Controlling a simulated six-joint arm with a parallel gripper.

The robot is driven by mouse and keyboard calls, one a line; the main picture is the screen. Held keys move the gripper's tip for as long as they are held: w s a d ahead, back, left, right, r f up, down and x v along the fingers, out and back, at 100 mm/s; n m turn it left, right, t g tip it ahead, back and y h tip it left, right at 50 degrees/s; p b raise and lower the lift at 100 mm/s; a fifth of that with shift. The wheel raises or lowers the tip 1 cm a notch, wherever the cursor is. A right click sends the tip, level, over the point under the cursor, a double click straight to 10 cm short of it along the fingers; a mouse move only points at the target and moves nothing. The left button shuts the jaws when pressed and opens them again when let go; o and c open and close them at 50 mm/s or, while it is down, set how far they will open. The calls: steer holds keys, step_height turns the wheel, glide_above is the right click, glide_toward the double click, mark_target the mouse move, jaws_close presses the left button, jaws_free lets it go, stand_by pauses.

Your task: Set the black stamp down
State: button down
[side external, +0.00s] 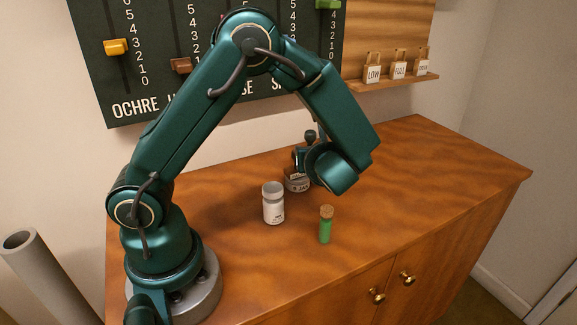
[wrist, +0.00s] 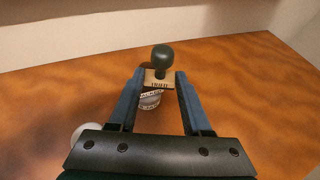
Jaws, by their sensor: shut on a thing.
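The black stamp has a dark round knob (wrist: 162,57) and a pale wooden block base. My gripper (wrist: 159,77) is shut on the block, with one finger on each side, and the knob stands up above the fingers. In the side external view the stamp's knob (side external: 310,136) shows upright just behind the end of my arm. A small labelled container (wrist: 150,99) shows below the stamp between my fingers. Its lower part also shows in the side view (side external: 297,184), partly hidden by my gripper. I cannot tell whether the stamp touches it.
A white lidded jar (side external: 273,203) and a green corked vial (side external: 326,226) stand on the wooden cabinet top (side external: 430,180) in front of my gripper. The top is clear to the right.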

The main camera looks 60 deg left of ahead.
glide_above(355, 218)
step_height(355, 218, down, 7)
steer(key=shift+r, duration=0.1)
steer(key=shift+f, duration=2)
steer(key=shift+f, duration=0.1)
steer(key=shift+c, duration=1.7)
jaws_free()
